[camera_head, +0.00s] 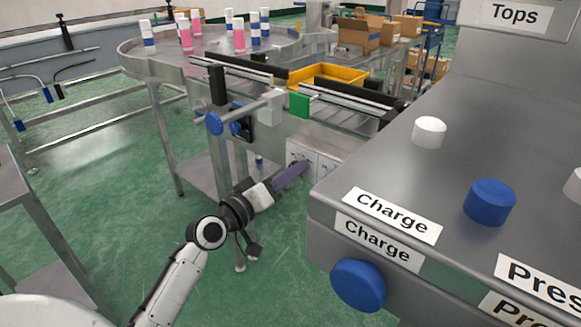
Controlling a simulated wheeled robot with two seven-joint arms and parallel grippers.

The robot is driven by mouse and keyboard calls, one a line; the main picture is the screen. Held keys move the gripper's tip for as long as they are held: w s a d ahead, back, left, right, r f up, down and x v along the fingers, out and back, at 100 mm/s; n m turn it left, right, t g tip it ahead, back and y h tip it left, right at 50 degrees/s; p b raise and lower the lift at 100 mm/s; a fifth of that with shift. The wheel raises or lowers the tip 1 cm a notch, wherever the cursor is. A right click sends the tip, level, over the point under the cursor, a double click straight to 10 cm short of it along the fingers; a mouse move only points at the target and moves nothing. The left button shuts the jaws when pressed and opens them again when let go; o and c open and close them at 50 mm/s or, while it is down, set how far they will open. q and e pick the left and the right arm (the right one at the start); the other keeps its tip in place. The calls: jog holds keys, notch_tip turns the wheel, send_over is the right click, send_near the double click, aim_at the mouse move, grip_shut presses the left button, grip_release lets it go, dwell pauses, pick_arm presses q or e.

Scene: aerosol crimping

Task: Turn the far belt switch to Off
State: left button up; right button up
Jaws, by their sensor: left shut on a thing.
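A light grey switch box (328,147) is mounted under the conveyor, at the centre of the head view. Its front plates carry small dark markings, too small to read. My left arm comes in from the lower left, and its gripper (302,167) reaches the front of this box. The fingers are shut on the belt switch at the box's front. The switch knob is hidden by the fingers, so I cannot tell which way it points. My right gripper is not in view.
The conveyor (345,118) with rails runs above the switch box. A round table (165,62) holds several white, blue and pink cans. A large grey machine (400,160) with blue and white knobs and a "Charge" label (391,215) fills the right side. Green floor is open at left.

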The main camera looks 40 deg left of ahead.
pick_arm(q)
jog(key=shift+n+p, duration=0.3)
jog(key=shift+n, duration=0.4)
jog(key=o, duration=1.1)
jog(key=shift+c, duration=0.2)
jog(key=s+b, duration=0.1)
jog(key=s, duration=0.9)
jog(key=shift+s+a, duration=0.15)
jog(key=shift+a, duration=0.25)
